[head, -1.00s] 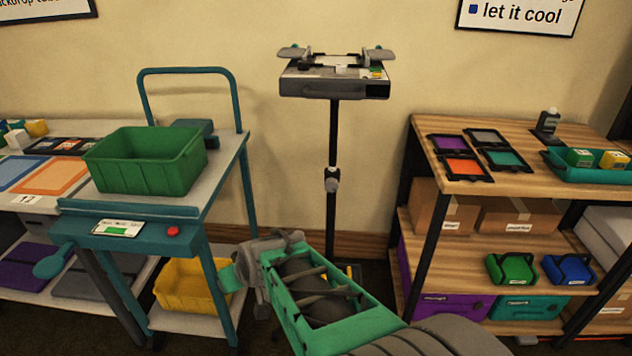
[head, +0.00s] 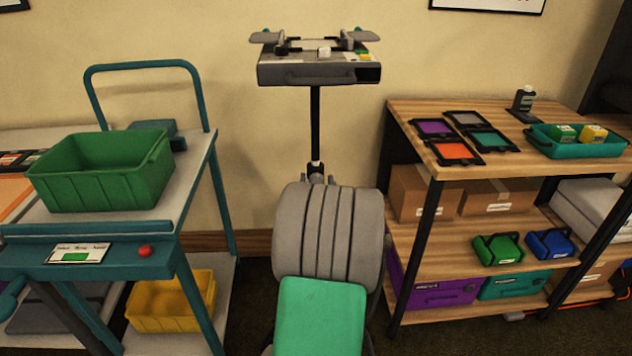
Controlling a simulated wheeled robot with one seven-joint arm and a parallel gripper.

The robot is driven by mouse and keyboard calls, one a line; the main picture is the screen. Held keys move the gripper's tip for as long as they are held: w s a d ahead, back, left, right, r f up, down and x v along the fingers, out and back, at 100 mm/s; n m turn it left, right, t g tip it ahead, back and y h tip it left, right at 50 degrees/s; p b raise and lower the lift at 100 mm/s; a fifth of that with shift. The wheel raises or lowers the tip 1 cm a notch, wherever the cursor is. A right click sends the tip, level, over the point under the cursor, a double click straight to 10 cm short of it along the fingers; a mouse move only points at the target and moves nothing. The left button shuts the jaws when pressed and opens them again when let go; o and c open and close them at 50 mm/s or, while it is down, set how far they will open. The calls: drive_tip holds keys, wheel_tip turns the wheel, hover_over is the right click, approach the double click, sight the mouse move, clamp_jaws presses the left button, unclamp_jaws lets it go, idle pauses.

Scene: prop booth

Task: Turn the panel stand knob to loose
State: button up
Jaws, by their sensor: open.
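The panel stand (head: 315,125) is a thin black pole with a grey panel box (head: 318,72) on top, standing upright by the wall. Its knob (head: 317,178) is small and grey, at a collar on the pole. Only its upper part shows just above my arm, so I cannot read which way it is turned. My arm, with a grey ribbed section and a green link, stretches forward in front of the lower pole. My gripper is hidden behind the arm, so its distance from the knob cannot be seen.
On the left a teal cart (head: 205,180) carries a green bin (head: 100,172), with a yellow bin (head: 170,303) below. On the right a wooden shelf (head: 408,125) holds frames, boxes and a teal tray (head: 570,147). Floor between cart and shelf is partly clear.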

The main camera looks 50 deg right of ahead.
drive_tip(key=shift+w, duration=0.15)
drive_tip(key=shift+f, duration=0.1)
clamp_jaws()
idle(0.4)
